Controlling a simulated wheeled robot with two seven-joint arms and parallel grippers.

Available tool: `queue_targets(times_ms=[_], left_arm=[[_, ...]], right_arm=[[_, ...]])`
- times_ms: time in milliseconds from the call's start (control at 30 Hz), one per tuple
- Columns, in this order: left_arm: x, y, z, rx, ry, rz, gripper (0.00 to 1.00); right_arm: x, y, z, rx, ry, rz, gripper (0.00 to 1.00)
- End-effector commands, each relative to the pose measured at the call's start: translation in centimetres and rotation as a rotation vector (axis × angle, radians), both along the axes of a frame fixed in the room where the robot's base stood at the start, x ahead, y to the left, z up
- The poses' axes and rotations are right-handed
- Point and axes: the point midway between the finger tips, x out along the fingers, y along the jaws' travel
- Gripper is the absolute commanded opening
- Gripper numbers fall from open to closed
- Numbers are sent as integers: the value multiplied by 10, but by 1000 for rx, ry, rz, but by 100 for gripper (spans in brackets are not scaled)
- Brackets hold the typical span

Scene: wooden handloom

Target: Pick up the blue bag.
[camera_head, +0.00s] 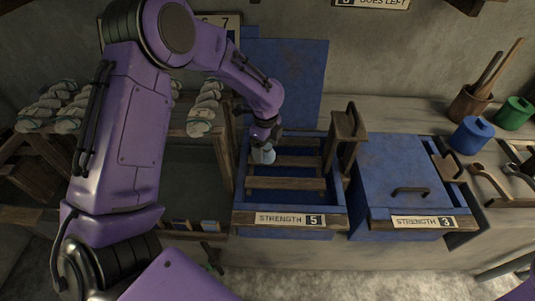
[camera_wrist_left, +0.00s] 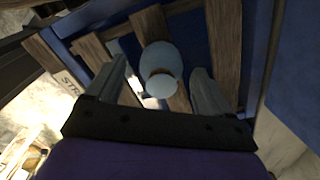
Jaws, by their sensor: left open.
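The blue bag (camera_wrist_left: 161,62) is small, pale blue and round, with a brownish band at its neck. In the wrist view it lies between the two fingers of my left gripper (camera_wrist_left: 163,85), with a visible gap on each side. My left gripper (camera_head: 264,147) is open and points down into the open blue box labelled "STRENGTH 5" (camera_head: 240,217). In the head view a pale part of the bag (camera_head: 264,157) shows just under the gripper; the rest is hidden. My right gripper is not in view.
Wooden slats (camera_head: 285,183) cross the open box, and its blue lid (camera_head: 295,75) stands up behind. A wooden post (camera_head: 346,125) rises at its right. A shut blue box labelled "STRENGTH 3" (camera_head: 395,165) stands to the right. Rolled white yarn bundles (camera_head: 203,108) lie on the left shelf.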

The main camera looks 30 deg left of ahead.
Motion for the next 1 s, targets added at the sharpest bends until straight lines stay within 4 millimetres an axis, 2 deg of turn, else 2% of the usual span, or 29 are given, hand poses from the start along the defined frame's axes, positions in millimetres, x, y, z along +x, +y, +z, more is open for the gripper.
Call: queue_targets(times_ms=[100, 167, 400, 567, 600, 633, 667, 867, 1000], left_arm=[[0, 0, -21, 0, 3, 0, 81], [0, 0, -27, 0, 3, -1, 81], [1, -1, -30, 0, 0, -2, 81], [1, -1, -30, 0, 0, -2, 29], [1, -1, -30, 0, 0, -2, 23], [1, -1, -30, 0, 0, -2, 23], [1, -1, -30, 0, 0, -2, 18], [1, -1, -29, 0, 0, -2, 18], [2, -1, -21, -1, -3, -1, 18]], right_arm=[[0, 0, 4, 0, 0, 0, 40], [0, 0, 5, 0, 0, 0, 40], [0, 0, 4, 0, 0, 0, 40], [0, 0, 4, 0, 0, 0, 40], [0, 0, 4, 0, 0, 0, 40], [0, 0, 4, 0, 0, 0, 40], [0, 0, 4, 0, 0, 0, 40], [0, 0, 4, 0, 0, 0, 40], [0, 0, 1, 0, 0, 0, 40]])
